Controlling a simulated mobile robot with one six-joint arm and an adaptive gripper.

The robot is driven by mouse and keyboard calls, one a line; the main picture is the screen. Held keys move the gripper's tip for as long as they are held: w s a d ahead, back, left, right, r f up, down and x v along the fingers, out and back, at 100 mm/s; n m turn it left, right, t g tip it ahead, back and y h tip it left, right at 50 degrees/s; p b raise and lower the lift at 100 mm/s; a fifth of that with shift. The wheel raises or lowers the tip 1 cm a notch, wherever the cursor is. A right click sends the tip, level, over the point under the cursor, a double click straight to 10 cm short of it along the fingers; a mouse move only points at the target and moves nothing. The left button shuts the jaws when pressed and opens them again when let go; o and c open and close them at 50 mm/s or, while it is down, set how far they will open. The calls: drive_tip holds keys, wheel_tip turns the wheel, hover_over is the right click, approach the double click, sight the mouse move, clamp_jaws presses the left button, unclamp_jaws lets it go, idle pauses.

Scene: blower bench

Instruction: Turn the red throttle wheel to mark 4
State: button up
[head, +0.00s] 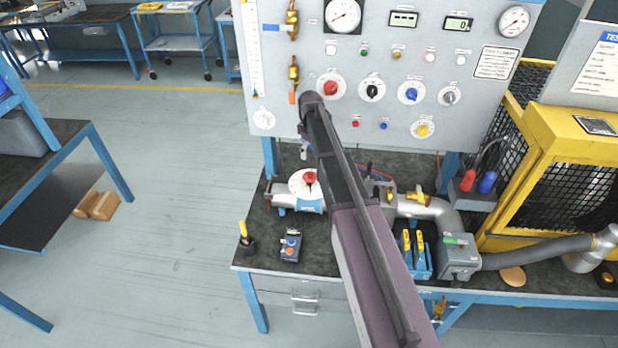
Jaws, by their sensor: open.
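The red throttle wheel (309,177) is a small red knob on a round white dial (298,186), on the silver pipe housing on the bench. The dial's marks are too small to read, so the wheel's setting cannot be told. My arm reaches up across the picture from the bottom, its far end in front of the panel. My gripper (304,151) shows only as a small dark part below that end, just above the wheel in the picture. It is open, with nothing seen in it. My arm hides part of the bench right of the dial.
The grey panel (270,70) behind carries gauges, lamps and knobs, including another red knob (331,88). A button box (291,246) and a dark cup (247,244) stand at the bench front. Blue-yellow valves (413,258), pipework and a yellow cage (570,140) stand right.

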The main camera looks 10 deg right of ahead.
sight(310, 175)
drive_tip(key=shift+f+b, duration=5.3)
drive_tip(key=shift+f, duration=0.3)
